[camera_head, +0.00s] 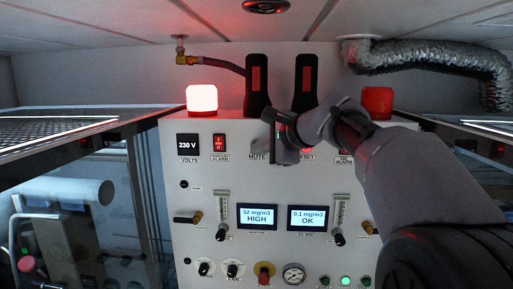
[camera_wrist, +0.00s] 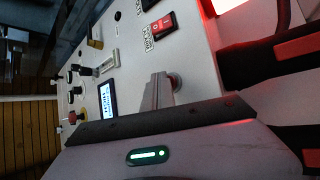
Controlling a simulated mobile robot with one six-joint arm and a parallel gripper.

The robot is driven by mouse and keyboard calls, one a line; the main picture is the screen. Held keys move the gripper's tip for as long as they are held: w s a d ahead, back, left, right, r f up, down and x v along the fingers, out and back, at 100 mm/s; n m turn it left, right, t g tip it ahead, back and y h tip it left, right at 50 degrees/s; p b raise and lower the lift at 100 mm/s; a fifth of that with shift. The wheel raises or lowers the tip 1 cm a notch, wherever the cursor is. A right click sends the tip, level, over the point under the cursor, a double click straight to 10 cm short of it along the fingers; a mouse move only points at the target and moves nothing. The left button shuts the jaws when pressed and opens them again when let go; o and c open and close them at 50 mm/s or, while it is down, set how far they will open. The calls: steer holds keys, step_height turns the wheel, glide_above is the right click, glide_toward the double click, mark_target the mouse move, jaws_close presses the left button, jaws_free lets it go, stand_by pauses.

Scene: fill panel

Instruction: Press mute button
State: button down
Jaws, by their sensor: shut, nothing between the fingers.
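The grey-white control panel (camera_head: 270,180) carries a MUTE label (camera_head: 257,157) on its upper middle. In the head view my gripper (camera_head: 268,116) is in front of the panel, just above and right of that label, and hides the area over it. In the wrist view the shut, empty fingers (camera_wrist: 159,78) point at the panel face. A small round reddish button (camera_wrist: 176,82) shows right beside the fingertips; it appears to be the mute button. I cannot tell whether the fingers touch it.
A lit red-white beacon (camera_head: 202,98) and an unlit red beacon (camera_head: 377,102) stand on top of the panel. Two dark handles (camera_head: 258,85) (camera_head: 305,82) rise between them. The left display (camera_head: 257,216) reads HIGH; the right display (camera_head: 307,217) reads OK. A red rocker switch (camera_wrist: 163,23) is nearby.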

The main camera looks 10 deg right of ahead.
stand_by(0.3)
steer(key=shift+s+a+b, duration=0.3)
steer(key=shift+s+b, duration=0.3)
steer(key=shift+s, duration=0.25)
steer(key=shift+s+a+b, duration=0.25)
steer(key=shift+s+b, duration=0.15)
steer(key=shift+s, duration=0.4)
steer(key=shift+s+a+b, duration=0.25)
steer(key=shift+s+b, duration=0.15)
steer(key=shift+s, duration=0.35)
steer(key=shift+s+a+b, duration=0.25)
steer(key=shift+s+b, duration=0.15)
steer(key=shift+s, duration=0.4)
